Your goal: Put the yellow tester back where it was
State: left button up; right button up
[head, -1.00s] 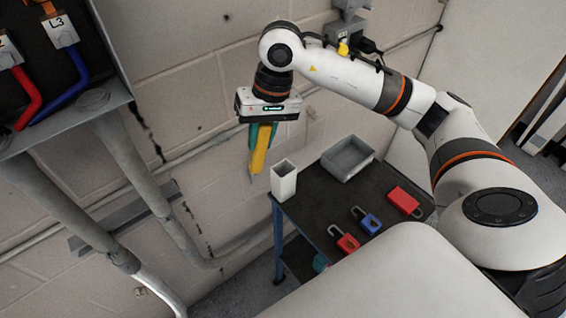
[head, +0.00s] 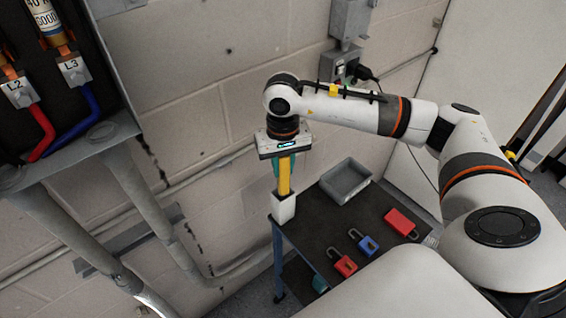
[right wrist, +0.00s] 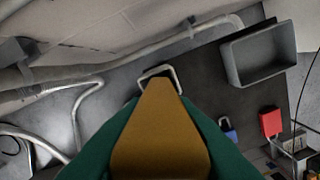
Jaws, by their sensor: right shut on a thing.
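The yellow tester (head: 284,178) is upright in my right gripper (head: 284,163), which is shut on its upper part. Its lower end meets the mouth of the white open-topped holder (head: 283,208) at the trolley's left corner in the head view. I cannot tell how deep the tip is inside. In the right wrist view the tester (right wrist: 160,130) fills the middle between the green fingers, and the holder's rim (right wrist: 163,70) shows just beyond its end. My left gripper is not in view.
Wall conduits (head: 150,205) and an open panel with L2 and L3 cables stand to the left.

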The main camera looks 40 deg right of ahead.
jog(key=shift+f, duration=0.45)
jog(key=shift+f, duration=0.1)
jog(key=o, duration=1)
